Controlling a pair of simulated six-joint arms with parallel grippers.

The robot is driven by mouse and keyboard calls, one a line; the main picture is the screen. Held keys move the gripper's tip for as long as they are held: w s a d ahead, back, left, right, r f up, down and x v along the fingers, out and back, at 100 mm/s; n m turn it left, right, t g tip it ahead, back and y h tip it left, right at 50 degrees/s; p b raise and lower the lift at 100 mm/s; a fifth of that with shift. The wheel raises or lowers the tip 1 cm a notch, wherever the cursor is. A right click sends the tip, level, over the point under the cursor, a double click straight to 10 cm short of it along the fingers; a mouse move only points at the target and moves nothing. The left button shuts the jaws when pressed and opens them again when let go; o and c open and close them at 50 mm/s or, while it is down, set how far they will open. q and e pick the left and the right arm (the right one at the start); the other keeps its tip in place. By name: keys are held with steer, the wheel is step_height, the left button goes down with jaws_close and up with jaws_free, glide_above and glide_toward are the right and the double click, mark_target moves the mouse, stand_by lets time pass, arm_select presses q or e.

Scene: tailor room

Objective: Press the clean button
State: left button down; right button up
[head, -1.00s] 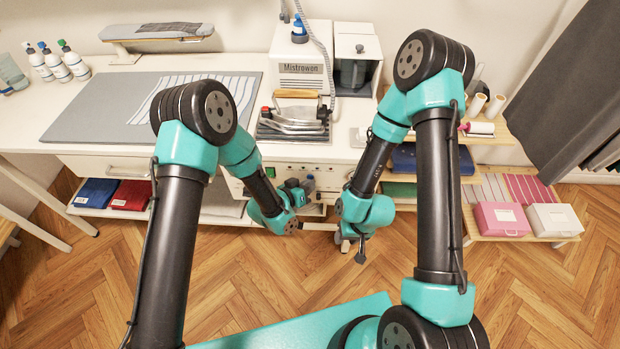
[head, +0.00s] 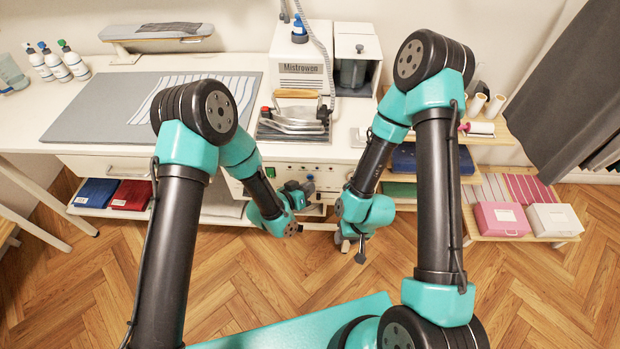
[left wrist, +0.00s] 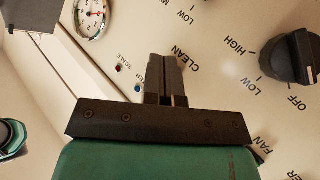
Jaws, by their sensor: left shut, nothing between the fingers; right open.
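The iron station's white control panel (left wrist: 215,35) fills the left wrist view, with the printed word CLEAN beside my fingertips. My left gripper (left wrist: 165,62) is shut and empty, its tips in front of the panel by that word. The clean button itself cannot be made out; the fingers cover that spot. I cannot tell whether the tips touch the panel. In the head view my left gripper (head: 301,186) is in front of the panel (head: 272,171) under the table top. My right gripper (head: 352,249) is open and empty, lower and to the right.
A black knob (left wrist: 291,58) marked OFF, LOW and HIGH is right of my left fingers. A gauge (left wrist: 91,16) and small red (left wrist: 120,68) and blue (left wrist: 137,88) lights are to the left. The iron (head: 297,118) rests on the table above the panel.

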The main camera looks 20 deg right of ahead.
arm_select(q)
steer(key=shift+s, duration=0.1)
steer(key=shift+s+a, duration=0.3)
steer(key=shift+s, duration=0.6)
steer(key=shift+s+a, duration=0.35)
steer(key=shift+s, duration=0.6)
steer(key=shift+s+a, duration=0.3)
steer(key=shift+s, duration=0.6)
steer(key=a+f+n+g+y, duration=0.1)
steer(key=a+f+n+y, duration=0.15)
steer(key=a, duration=0.85)
steer(key=a+f+n+g+y, duration=0.1)
steer(key=a+f+n+y, duration=0.2)
steer(key=a, duration=0.8)
steer(key=s+a+f+n+g+y, duration=0.1)
steer(key=s+a+n+g+y, duration=0.2)
steer(key=s+a, duration=0.7)
steer(key=a+g, duration=0.1)
steer(key=a, duration=0.2)
steer(key=shift+s+f, duration=0.25)
steer(key=shift+s, duration=0.15)
steer(key=shift+a+y, duration=0.1)
steer(key=shift+y, duration=0.15)
